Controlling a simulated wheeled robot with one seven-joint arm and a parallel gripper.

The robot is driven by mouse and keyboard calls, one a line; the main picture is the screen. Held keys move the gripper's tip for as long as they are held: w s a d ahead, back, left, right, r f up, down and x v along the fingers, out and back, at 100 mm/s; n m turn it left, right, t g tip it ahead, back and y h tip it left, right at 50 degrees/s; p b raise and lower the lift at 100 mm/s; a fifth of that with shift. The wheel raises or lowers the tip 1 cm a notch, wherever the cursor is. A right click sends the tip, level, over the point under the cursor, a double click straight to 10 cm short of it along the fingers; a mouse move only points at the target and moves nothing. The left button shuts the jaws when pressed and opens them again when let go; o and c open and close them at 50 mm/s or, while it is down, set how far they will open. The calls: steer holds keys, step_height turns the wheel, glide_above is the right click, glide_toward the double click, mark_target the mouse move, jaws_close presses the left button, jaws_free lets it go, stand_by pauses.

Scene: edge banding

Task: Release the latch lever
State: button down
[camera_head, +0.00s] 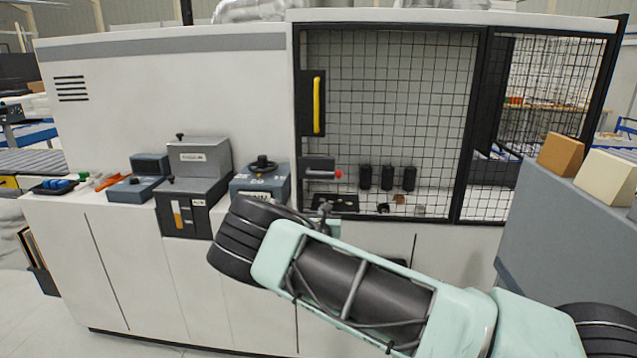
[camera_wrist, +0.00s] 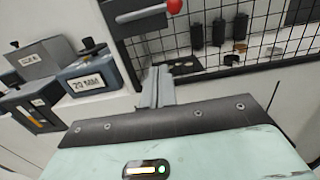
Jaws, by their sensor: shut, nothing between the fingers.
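The latch lever (camera_head: 322,173) is a short grey bar with a red ball tip, on a dark block at the lower left of the mesh door (camera_head: 388,120). My gripper (camera_wrist: 158,72) is shut and empty. It points at the machine front below the lever, apart from it in the wrist view. In the head view my gripper (camera_head: 324,209) is small, just below the lever and partly hidden by my arm.
A yellow handle (camera_head: 316,104) is on the door's left side. Grey boxes, one marked 20 MM (camera_wrist: 88,80), stand on the ledge to the left. Black cylinders (camera_head: 387,177) are behind the mesh. A grey block with two board pieces (camera_head: 561,155) stands at right.

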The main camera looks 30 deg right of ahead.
steer(key=shift+d, duration=0.1)
steer(key=w+d+r+p, duration=0.4)
steer(key=w+d+p, duration=0.2)
steer(key=w, duration=0.2)
steer(key=shift+w+r, duration=0.25)
steer(key=shift+w, duration=0.15)
stand_by(0.5)
steer(key=shift+b, duration=0.8)
steer(key=shift+r+n+b, duration=0.1)
steer(key=shift+n+b, duration=0.25)
steer(key=shift+n, duration=0.05)
